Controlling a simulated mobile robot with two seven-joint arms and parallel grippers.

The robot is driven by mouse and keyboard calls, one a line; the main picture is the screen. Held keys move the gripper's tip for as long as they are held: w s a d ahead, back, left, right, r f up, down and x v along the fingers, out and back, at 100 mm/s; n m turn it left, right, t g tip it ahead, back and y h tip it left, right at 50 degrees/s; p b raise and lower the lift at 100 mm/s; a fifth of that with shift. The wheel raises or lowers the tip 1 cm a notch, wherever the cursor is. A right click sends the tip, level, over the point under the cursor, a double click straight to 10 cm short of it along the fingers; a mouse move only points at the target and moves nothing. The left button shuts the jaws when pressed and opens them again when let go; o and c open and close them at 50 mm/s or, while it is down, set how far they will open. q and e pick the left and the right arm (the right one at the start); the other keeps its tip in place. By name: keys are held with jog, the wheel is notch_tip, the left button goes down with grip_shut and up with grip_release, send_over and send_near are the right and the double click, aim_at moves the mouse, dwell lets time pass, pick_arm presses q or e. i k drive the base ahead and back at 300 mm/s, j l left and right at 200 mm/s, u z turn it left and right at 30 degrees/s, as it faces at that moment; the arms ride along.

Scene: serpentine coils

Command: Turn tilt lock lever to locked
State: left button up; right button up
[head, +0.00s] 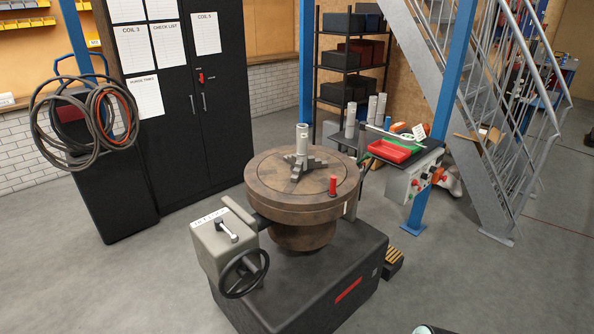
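A rotary table machine stands in the middle of the head view, with a round brown turntable (262,198) on a black base (335,268). A grey box (207,258) is fixed at its left side. On top of the box is a short silver lever (228,230) beside a small white label (209,220), whose text is too small to read surely. This looks like the tilt lock lever; its locked and unlocked marks cannot be made out. A black handwheel (243,274) sits on the box's front. Neither of my grippers is in view.
A three-jaw chuck holding a grey tube (302,140) and a red cylinder (333,186) are on the turntable. A control stand with a red tray (391,150) is behind right. Black cabinets (175,110) stand behind left. The floor (110,285) at front left is clear.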

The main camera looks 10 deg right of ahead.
aim_at(218, 222)
jog(key=i+l, duration=0.2)
jog(key=l, duration=0.15)
jog(key=i+l, duration=0.15)
jog(key=l, duration=0.15)
jog(key=i+l, duration=0.2)
jog(key=l, duration=0.15)
